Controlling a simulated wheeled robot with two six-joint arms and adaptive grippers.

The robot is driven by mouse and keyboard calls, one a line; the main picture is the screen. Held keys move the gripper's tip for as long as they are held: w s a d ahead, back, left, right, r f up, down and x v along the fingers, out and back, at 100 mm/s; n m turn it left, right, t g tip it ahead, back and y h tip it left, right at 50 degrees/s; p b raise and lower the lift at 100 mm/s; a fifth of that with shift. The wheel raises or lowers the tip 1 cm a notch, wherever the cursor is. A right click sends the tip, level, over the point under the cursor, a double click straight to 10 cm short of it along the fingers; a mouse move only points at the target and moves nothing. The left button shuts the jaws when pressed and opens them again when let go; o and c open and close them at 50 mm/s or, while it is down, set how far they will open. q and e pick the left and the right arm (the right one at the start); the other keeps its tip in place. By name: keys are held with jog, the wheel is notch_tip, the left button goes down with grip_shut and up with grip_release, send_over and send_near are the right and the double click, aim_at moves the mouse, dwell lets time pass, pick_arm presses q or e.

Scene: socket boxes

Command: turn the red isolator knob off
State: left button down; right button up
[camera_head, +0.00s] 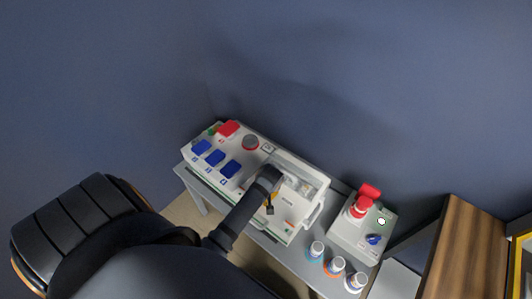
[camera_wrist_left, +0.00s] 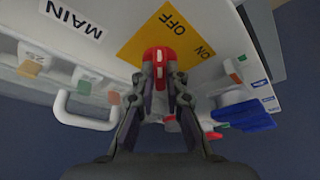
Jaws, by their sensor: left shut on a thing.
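The red isolator knob (camera_wrist_left: 163,53) is on a yellow plate (camera_wrist_left: 137,44) marked OFF and ON, in the left wrist view. My left gripper (camera_wrist_left: 166,78) is shut on the knob, one finger on each side. I cannot tell which mark the knob points to. A MAIN label (camera_wrist_left: 74,20) is beside the plate. In the head view, my left gripper (camera_head: 269,207) is at the front face of the large white socket box (camera_head: 286,234); the knob is hidden there. My right gripper is not in view.
A smaller box (camera_head: 344,240) with a red plug-like part (camera_head: 365,199) stands to the right. Several white-lidded jars (camera_head: 335,265) stand at the table's front.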

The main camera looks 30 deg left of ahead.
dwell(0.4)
pick_arm(q)
jog(key=c, duration=1.4)
grip_release()
jog(key=shift+d+r, duration=0.1)
jog(key=shift+r, duration=0.25)
jog(key=v, duration=1.1)
jog(key=shift+s+d+r, duration=0.1)
jog(key=shift+s, duration=0.05)
